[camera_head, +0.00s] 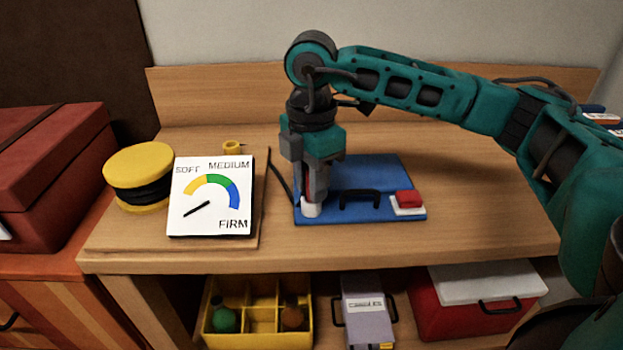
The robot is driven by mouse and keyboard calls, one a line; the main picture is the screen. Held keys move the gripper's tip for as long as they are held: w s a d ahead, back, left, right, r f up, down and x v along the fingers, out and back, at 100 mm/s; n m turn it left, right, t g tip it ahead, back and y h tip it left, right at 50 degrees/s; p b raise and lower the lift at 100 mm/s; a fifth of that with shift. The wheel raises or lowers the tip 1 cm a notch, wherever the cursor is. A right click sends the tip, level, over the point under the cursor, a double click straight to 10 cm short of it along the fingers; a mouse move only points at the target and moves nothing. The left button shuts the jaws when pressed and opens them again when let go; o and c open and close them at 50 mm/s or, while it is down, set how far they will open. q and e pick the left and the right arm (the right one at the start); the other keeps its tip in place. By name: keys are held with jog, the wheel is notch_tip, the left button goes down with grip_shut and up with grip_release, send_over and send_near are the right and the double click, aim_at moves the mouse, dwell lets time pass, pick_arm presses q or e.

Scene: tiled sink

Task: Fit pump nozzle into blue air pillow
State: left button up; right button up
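A flat blue slab (365,170) lies on the wooden bench; it is the only blue thing that could be the air pillow. It bears a black handle (360,199) and a red and white block (408,202). My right gripper (311,200) points down over the slab's left front corner. A short whitish piece (311,209) shows at its fingertips, at the slab. I cannot tell whether it is the nozzle, or whether the fingers grip it. A yellow-and-black round bellows (138,177), which looks like the pump, stands at the left. My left gripper is out of view.
A white gauge (212,197) marked soft, medium and firm leans beside the bellows; its needle points low left. A small yellow fitting (233,148) and a dark hose (280,174) lie behind it. A red box (45,160) stands left. The bench's right front is clear.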

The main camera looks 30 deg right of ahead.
jog(key=shift+o, duration=1.2)
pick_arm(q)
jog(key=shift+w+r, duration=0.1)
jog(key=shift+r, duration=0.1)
pick_arm(e)
jog(key=shift+r, duration=0.15)
jog(key=shift+r, duration=0.3)
pick_arm(q)
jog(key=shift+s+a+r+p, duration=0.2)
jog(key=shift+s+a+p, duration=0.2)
jog(key=shift+p, duration=0.65)
pick_arm(e)
notch_tip(320, 180, up, 12)
jog(key=shift+f, duration=0.25)
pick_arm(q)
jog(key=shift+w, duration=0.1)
